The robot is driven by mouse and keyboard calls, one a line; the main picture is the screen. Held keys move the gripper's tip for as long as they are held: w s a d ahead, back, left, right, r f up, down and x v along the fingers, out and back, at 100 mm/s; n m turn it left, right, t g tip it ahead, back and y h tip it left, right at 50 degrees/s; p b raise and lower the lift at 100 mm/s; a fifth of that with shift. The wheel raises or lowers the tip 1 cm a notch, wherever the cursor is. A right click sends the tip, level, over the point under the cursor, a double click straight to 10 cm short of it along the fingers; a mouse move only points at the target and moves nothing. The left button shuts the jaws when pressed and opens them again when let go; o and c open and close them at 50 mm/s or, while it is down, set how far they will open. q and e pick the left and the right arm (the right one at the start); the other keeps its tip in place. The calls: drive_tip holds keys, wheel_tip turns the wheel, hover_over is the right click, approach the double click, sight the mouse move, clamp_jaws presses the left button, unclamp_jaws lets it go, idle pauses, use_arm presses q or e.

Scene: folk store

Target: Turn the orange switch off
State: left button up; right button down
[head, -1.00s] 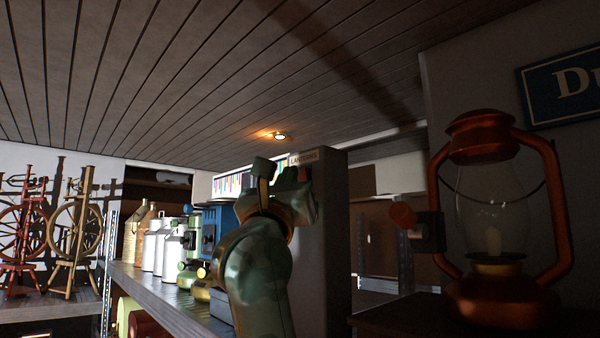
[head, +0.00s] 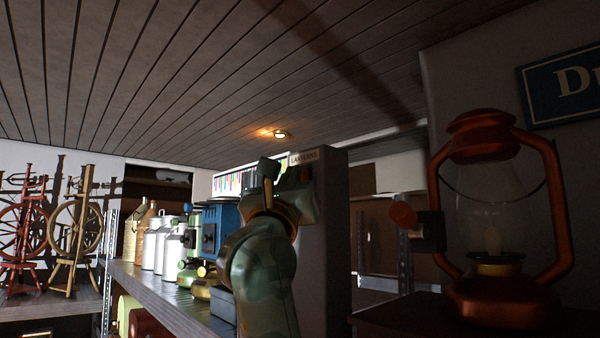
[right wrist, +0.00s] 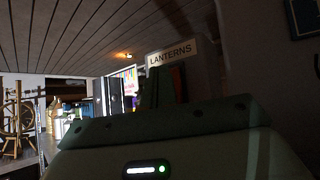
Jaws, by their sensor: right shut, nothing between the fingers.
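A small orange-red patch, seemingly the orange switch (head: 307,174), shows on the dark pillar just under the LANTERNS sign (head: 304,157). In the right wrist view the orange switch (right wrist: 178,78) is partly hidden behind my fingers. My right gripper (head: 267,168) is raised in front of the pillar, shut and empty, with its fingers upright. In the right wrist view the fingers (right wrist: 156,88) stand just left of the switch; I cannot tell whether they touch it. The switch's setting cannot be made out. My left gripper is not in view.
A large orange lantern (head: 497,303) with a side knob (head: 403,215) stands close on the right. A shelf (head: 170,293) with white cans (head: 151,249) and a blue lantern-like item (head: 222,225) runs along the left. Spinning wheels (head: 76,225) stand far left.

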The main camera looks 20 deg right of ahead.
drive_tip(key=shift+s+a+f, duration=0.1)
drive_tip(key=shift+s+a, duration=0.2)
drive_tip(key=shift+a, duration=0.5)
drive_tip(key=a, duration=0.1)
drive_tip(key=s+a, duration=0.1)
drive_tip(key=a, duration=0.2)
drive_tip(key=shift+s+a+f+b, duration=0.3)
idle(0.5)
